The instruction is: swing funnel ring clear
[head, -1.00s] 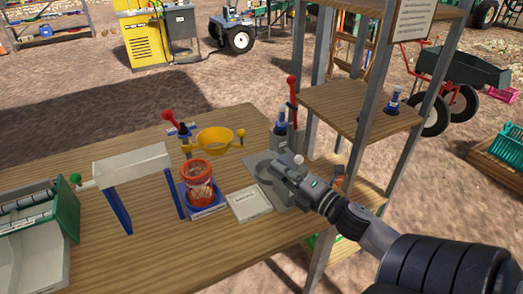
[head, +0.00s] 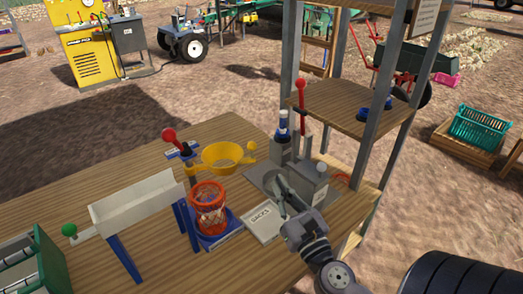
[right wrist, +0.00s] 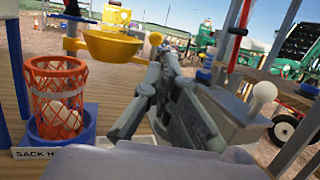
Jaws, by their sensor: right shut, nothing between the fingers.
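The yellow funnel ring (head: 222,157) sits on a blue post with a red-knobbed lever, with a yellow knob (head: 251,146) at its right. In the head view it stands above and slightly behind a red net sack (head: 208,218). In the right wrist view the ring (right wrist: 112,46) is up and right of the sack (right wrist: 55,85), which holds pale round onions. My right gripper (head: 280,186) is shut and empty, right of the ring and nearer me, apart from it. My left gripper is not in view.
A grey box (head: 305,186) with a pale knob and a red lever (head: 302,105) stand close to my right gripper. A sacks plate (head: 263,221) lies right of the net sack. A white trough (head: 145,207) stands left. A shelf rack (head: 345,105) rises behind right.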

